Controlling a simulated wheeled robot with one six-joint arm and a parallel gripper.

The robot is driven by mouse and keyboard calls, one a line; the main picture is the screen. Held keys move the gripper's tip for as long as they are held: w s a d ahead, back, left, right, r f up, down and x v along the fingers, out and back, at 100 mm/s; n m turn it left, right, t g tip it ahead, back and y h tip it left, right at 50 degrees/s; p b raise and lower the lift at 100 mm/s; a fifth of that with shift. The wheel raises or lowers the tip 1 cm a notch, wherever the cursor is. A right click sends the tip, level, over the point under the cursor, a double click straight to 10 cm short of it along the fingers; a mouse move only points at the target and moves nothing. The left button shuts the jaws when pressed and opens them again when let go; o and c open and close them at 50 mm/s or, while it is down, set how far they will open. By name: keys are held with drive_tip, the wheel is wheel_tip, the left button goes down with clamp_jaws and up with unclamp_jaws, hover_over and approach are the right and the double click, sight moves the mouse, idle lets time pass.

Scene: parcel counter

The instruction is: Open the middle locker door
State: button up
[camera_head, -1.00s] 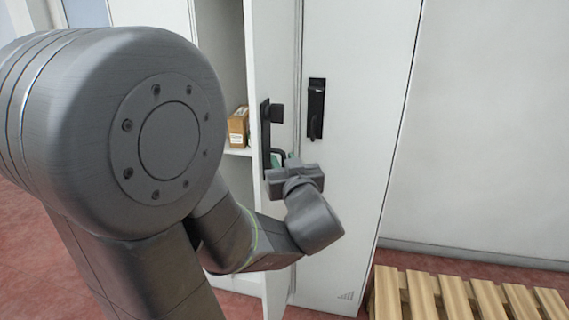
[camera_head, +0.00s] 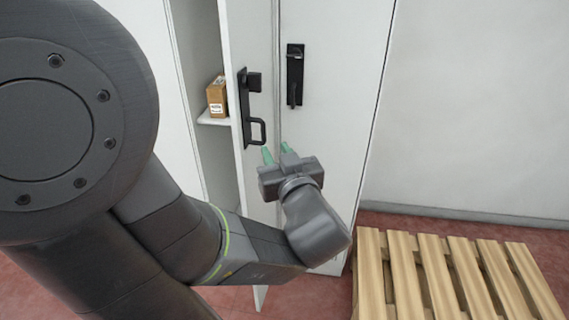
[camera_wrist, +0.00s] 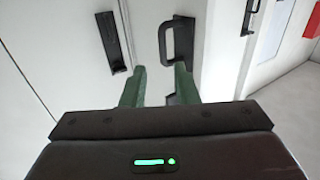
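The middle locker door (camera_head: 262,185) stands swung open, its free edge toward me on the left. Its black handle (camera_head: 246,108) has a D-shaped pull (camera_head: 258,131) at its lower end. My gripper (camera_head: 278,154) is just below and right of this pull in the head view, apart from it. Its two green fingers are spread, with nothing held between them. In the wrist view, the pull (camera_wrist: 180,40) lies beyond the fingertips (camera_wrist: 160,78), above the right finger. Part of the handle is hidden behind that finger.
The right locker is closed, with a black handle (camera_head: 294,75). Inside the open locker, a brown box (camera_head: 217,96) sits on a shelf (camera_head: 212,119). A wooden pallet (camera_head: 455,270) lies on the floor at the right. The wall behind it is bare.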

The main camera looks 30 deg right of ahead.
sight(264, 133)
drive_tip(key=shift+p+v, duration=0.4)
drive_tip(key=shift+v, duration=1.85)
drive_tip(key=b+x, duration=0.2)
drive_tip(key=x, duration=1)
drive_tip(key=shift+p+v, duration=1)
drive_tip(key=shift+v, duration=5.1)
drive_tip(key=b+x, duration=0.2)
drive_tip(key=x, duration=1.1)
drive_tip(key=shift+w+f+b, duration=0.1)
drive_tip(key=shift+w+b, duration=0.25)
drive_tip(key=shift+w, duration=0.25)
drive_tip(key=shift+a, duration=0.1)
